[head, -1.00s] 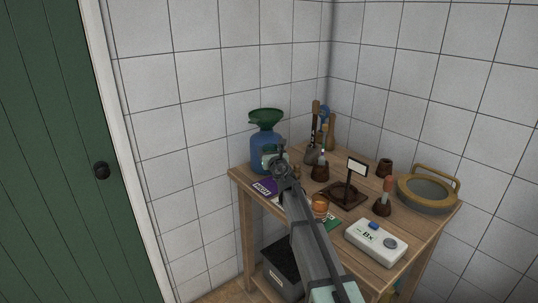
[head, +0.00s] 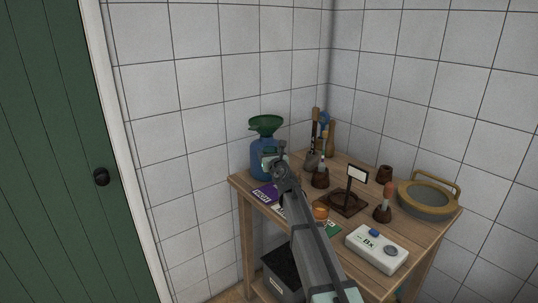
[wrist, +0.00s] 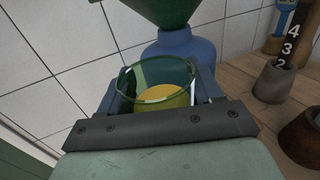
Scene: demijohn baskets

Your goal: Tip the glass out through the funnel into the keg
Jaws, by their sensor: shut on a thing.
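The blue keg (head: 262,161) stands at the back left of the wooden table, with the green funnel (head: 266,125) in its top. In the wrist view the keg (wrist: 190,46) and the underside of the funnel (wrist: 165,10) are just beyond my gripper. The glass looks about upright and is lower than the funnel, in front of the keg. In the head view my gripper (head: 273,160) overlaps the keg and the glass is mostly hidden.
To the right on the table (head: 412,233) stand a small sign on a stand (head: 356,176), brown pots, a white box (head: 376,249) and a round brass-rimmed vessel (head: 428,198). A purple booklet (head: 264,194) lies at the left edge. The tiled wall is close behind the keg.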

